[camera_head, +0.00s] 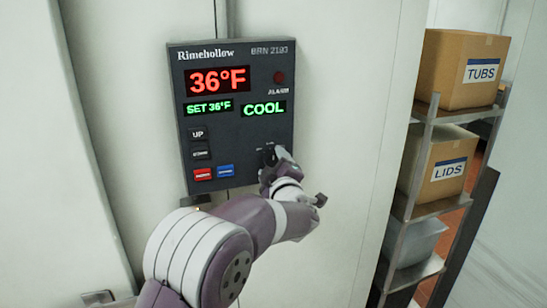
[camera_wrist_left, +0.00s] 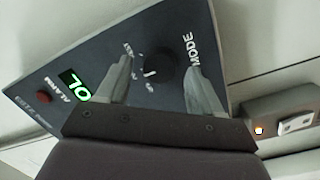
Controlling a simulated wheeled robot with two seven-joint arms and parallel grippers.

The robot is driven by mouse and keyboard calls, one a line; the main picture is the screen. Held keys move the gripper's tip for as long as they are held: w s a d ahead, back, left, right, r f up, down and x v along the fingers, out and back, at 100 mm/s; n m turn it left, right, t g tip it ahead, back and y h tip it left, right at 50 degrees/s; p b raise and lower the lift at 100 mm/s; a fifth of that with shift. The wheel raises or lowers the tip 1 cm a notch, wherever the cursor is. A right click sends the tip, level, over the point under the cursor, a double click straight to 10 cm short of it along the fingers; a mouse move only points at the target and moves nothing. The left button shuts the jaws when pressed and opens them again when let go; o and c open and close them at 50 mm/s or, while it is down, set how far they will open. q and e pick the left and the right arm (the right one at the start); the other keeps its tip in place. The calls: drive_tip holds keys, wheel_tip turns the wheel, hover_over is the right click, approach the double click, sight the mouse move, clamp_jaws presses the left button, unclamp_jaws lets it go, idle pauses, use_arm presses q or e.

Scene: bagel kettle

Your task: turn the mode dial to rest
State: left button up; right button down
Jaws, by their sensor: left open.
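The dark control panel (camera_head: 230,70) is on the white wall in the head view. Its displays read 36°F, SET 36°F and COOL. The black mode dial (camera_wrist_left: 160,72) shows in the left wrist view beside the word MODE, with small position labels around it, too blurred to read. In the head view the dial is largely hidden by my left gripper (camera_head: 272,160). In the wrist view the left gripper (camera_wrist_left: 160,85) is open, its two fingers on either side of the dial. I cannot tell whether they touch it. My right gripper is not in view.
The panel also has UP (camera_head: 198,133) and lower buttons, a red button (camera_head: 202,174) and a blue button (camera_head: 225,171). To the right, a metal shelf (camera_head: 414,197) holds a TUBS box (camera_head: 450,65), a LIDS box (camera_head: 425,165) and a grey bin (camera_head: 420,243).

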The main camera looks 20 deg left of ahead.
use_arm(q)
drive_tip(key=shift+w+a, duration=0.1)
drive_tip(key=shift+a, duration=0.1)
drive_tip(key=shift+w+d, duration=0.15)
drive_tip(key=shift+d, duration=0.05)
drive_tip(key=c, duration=1.1)
drive_tip(key=shift+o, duration=0.2)
drive_tip(key=shift+r+m+p, duration=0.35)
drive_tip(key=shift+m+p, duration=0.55)
drive_tip(key=shift+p, duration=0.3)
drive_tip(key=m+p, duration=0.4)
drive_tip(key=shift+r+g, duration=0.15)
drive_tip(key=shift+g, duration=0.15)
drive_tip(key=shift+w+m+g+p, duration=0.1)
drive_tip(key=shift+m+g+p, duration=0.2)
drive_tip(key=shift+m+p, duration=1.15)
